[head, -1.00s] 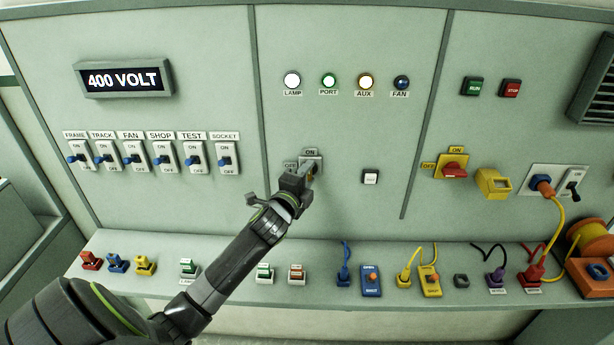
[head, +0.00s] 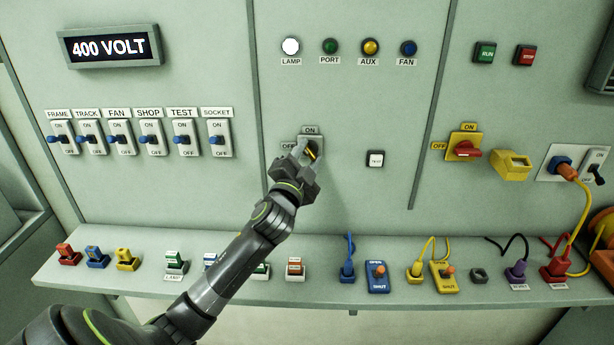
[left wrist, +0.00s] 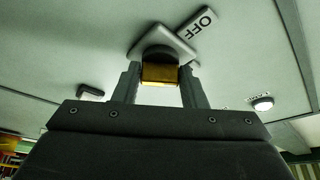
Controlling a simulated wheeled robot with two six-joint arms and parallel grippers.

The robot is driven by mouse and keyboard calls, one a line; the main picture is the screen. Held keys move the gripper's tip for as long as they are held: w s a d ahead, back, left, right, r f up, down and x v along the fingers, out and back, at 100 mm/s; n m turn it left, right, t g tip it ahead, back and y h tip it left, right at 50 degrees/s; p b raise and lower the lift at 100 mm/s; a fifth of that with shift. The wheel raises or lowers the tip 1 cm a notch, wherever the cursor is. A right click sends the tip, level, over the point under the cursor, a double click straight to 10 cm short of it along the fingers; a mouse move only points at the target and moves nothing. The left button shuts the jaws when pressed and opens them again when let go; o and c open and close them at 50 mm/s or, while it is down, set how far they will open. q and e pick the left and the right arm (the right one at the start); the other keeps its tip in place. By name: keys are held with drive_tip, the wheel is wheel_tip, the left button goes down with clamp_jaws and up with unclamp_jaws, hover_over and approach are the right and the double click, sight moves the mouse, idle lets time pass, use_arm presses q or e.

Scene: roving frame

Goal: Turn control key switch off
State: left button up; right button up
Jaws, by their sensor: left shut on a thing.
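The control key switch (head: 327,142) is a grey plate on the middle panel, with an ON label above and an OFF label to its left. A brass-yellow key (head: 312,150) sticks out of it. My left gripper (head: 305,154) is at the switch, shut on the key, and hides part of it. In the left wrist view, the key (left wrist: 160,74) sits between the two fingers, in front of the dark round lock on the switch plate (left wrist: 150,36). The OFF label (left wrist: 197,24) is beside the plate there. My right gripper is not in view.
The LAMP light (head: 290,46) is white and lit; the PORT light (head: 330,46), AUX light (head: 370,47) and FAN light (head: 408,48) look dark. A white button (head: 375,159) and a red rotary switch (head: 466,149) are to the right. A shelf (head: 215,296) with plugs runs below.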

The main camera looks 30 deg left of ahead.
use_arm(q)
drive_tip(key=n+y+b, duration=0.1)
drive_tip(key=n+b, duration=0.2)
drive_tip(key=b, duration=0.1)
drive_tip(key=n+y+b, duration=0.2)
drive_tip(key=n+b, duration=0.2)
drive_tip(key=f+n+y+b, duration=0.1)
drive_tip(key=n+y+b, duration=0.1)
drive_tip(key=n+b, duration=0.2)
drive_tip(key=shift+w+d, duration=0.1)
drive_tip(key=shift+d, duration=0.1)
drive_tip(key=shift+r+n+g+y+b, duration=0.1)
drive_tip(key=shift+n+g+y+b, duration=0.1)
drive_tip(key=shift+n+y+b, duration=0.5)
drive_tip(key=shift+r+n+g+y+b, duration=0.1)
drive_tip(key=shift+n+g+y+b, duration=0.15)
drive_tip(key=shift+n+b, duration=0.7)
drive_tip(key=shift+n, duration=0.45)
drive_tip(key=shift+r, duration=0.1)
drive_tip(key=o, duration=1)
drive_tip(key=shift+c, duration=0.2)
drive_tip(key=shift+d, duration=0.1)
